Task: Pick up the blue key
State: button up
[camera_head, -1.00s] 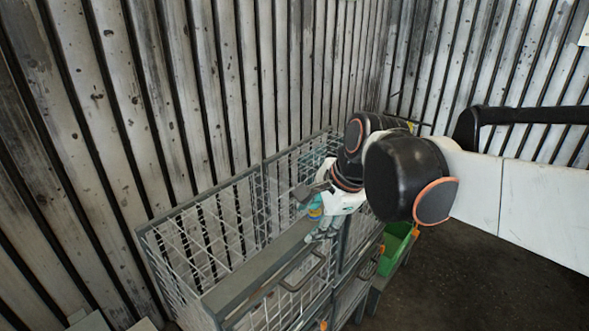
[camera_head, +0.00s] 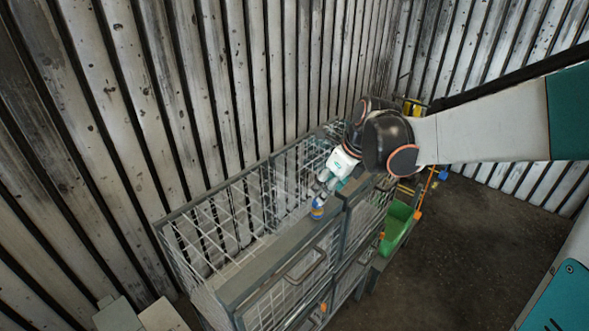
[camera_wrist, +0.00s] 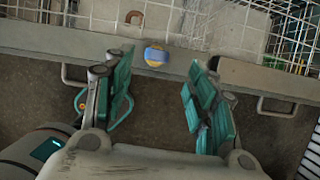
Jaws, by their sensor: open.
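A small blue object with yellow at its edge (camera_wrist: 155,56), which I take for the blue key, sits on the grey top rail of the wire cage. It also shows in the head view (camera_head: 317,208), where its key shape cannot be made out. My gripper (camera_wrist: 159,82) is open and empty, with its teal fingers spread to either side. In the wrist view the blue object lies beyond the fingertips, roughly centred in the gap. In the head view my gripper (camera_head: 325,183) is just above the blue object. Whether they touch cannot be told.
The wire cage (camera_head: 253,268) has mesh sides and handles. A small orange-brown piece (camera_wrist: 134,17) lies inside the mesh area. A corrugated wall (camera_head: 150,130) stands close behind. A green bin (camera_head: 396,230) is at the right, with open dark floor (camera_head: 470,250) beyond.

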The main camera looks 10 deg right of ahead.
aim_at(318, 206)
jog(key=shift+p+x, duration=0.5)
jog(key=shift+x, duration=3.3)
jog(key=shift+s+a, duration=0.1)
jog(key=shift+a, duration=0.05)
jog(key=c, duration=1.1)
